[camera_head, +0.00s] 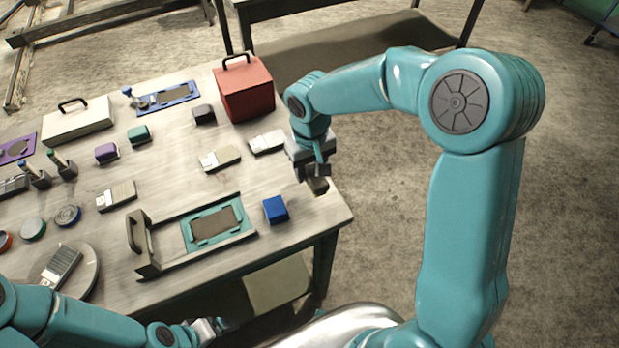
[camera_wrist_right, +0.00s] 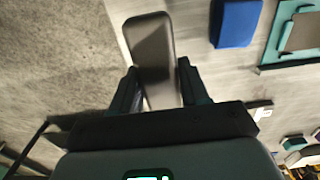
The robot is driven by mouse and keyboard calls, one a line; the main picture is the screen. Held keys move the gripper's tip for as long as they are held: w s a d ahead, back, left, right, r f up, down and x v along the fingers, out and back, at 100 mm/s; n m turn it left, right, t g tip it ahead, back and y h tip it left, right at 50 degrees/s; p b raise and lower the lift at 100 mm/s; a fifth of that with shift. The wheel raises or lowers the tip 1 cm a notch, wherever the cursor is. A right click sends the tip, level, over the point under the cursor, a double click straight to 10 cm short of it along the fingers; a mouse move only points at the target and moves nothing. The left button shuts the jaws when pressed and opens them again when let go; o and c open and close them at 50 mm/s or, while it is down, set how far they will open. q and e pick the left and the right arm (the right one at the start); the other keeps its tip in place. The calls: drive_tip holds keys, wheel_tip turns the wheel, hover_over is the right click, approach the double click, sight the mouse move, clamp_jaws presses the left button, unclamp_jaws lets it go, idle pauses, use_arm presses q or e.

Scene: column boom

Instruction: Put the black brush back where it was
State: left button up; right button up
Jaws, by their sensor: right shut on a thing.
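My right gripper (camera_head: 313,172) is at the table's right edge, pointing down. In the right wrist view its two fingers (camera_wrist_right: 155,88) are shut on a dark, rounded, oblong thing, which looks like the black brush (camera_wrist_right: 151,45). In the head view only a small dark part of the brush (camera_head: 318,186) shows below the fingers. Whether it touches the table (camera_head: 325,210) I cannot tell. My left gripper (camera_head: 212,328) is low at the bottom of the head view, beside the table's front; its finger opening is unclear.
A blue block (camera_head: 275,208) and a handled tray with a teal frame (camera_head: 213,224) lie left of the right gripper. Pale brushes (camera_head: 220,158) (camera_head: 267,141) lie behind them. A red toolbox (camera_head: 244,90) stands farther back. Bare tabletop shows between the blue block and the pale brushes.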

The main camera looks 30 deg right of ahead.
drive_tip(key=shift+w+f, duration=0.15)
drive_tip(key=shift+f, duration=0.3)
wheel_tip(320, 180, down, 4)
drive_tip(key=shift+a+r, duration=0.1)
drive_tip(key=shift+r, duration=0.05)
drive_tip(key=shift+f, duration=0.3)
drive_tip(key=shift+w, duration=0.1)
drive_tip(key=shift+f, duration=0.15)
drive_tip(key=o, duration=1)
